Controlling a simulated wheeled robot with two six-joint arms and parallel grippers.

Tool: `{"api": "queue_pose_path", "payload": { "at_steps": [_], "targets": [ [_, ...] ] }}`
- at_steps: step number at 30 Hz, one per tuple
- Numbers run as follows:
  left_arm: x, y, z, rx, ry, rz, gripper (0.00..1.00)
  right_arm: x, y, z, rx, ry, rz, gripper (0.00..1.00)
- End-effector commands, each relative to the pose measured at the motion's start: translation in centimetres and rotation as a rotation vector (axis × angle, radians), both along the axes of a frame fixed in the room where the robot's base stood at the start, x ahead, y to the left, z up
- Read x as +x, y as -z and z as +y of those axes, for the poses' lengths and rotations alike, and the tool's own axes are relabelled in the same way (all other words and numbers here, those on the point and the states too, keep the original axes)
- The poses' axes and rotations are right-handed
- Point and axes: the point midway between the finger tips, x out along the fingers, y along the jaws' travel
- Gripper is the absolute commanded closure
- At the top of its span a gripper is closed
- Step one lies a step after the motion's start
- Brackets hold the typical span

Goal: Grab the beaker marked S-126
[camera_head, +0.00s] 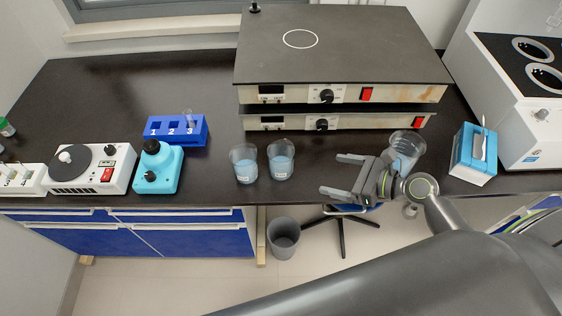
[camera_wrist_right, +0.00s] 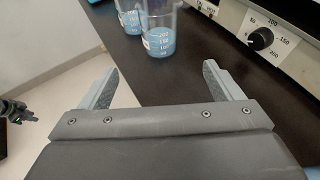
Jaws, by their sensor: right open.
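Two glass beakers with blue liquid stand side by side near the bench's front edge, a left beaker (camera_head: 243,164) and a right beaker (camera_head: 280,161). They also show in the right wrist view, the nearer one (camera_wrist_right: 160,32) and the farther one (camera_wrist_right: 129,18). A third beaker (camera_head: 407,146) stands farther right, partly behind my right wrist. All label text is too small to read, so I cannot tell which is S-126. My right gripper (camera_head: 333,174) is open and empty, right of the pair, its fingers pointing left toward them. My left gripper is out of view.
Two stacked hotplates (camera_head: 340,93) stand behind the beakers. A blue tube rack (camera_head: 176,130), a turquoise device (camera_head: 158,168) and a white stirrer (camera_head: 92,168) are at left. A tissue box (camera_head: 473,154) is at right. The black bench (camera_head: 215,92) is clear left of the hotplates.

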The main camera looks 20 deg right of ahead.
Motion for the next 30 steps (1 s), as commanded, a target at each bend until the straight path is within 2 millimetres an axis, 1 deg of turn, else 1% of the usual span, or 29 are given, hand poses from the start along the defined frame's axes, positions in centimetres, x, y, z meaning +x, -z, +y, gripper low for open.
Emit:
{"api": "queue_pose_path", "payload": {
  "at_steps": [2, 6, 18, 21, 26, 30],
  "targets": [
    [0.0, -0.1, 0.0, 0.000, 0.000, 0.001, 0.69, 0.6, 0.0, 0.4, 0.020, 0.009, 0.005, 0.14],
    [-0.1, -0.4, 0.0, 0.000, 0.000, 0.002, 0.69, 2.0, 0.6, 1.8, 0.023, 0.008, 0.005, 0.14],
    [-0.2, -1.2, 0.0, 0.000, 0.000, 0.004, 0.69, 7.0, 3.6, 6.6, 0.018, 0.005, 0.008, 0.14],
    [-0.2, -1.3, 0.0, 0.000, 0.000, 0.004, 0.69, 7.7, 4.1, 7.3, 0.016, 0.006, 0.007, 0.14],
    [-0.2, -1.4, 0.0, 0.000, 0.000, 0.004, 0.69, 8.4, 4.4, 7.9, 0.014, 0.006, 0.007, 0.14],
    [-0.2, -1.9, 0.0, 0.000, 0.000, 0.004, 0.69, 9.5, 4.7, 9.1, 0.016, 0.006, 0.006, 0.14]
  ]
}}
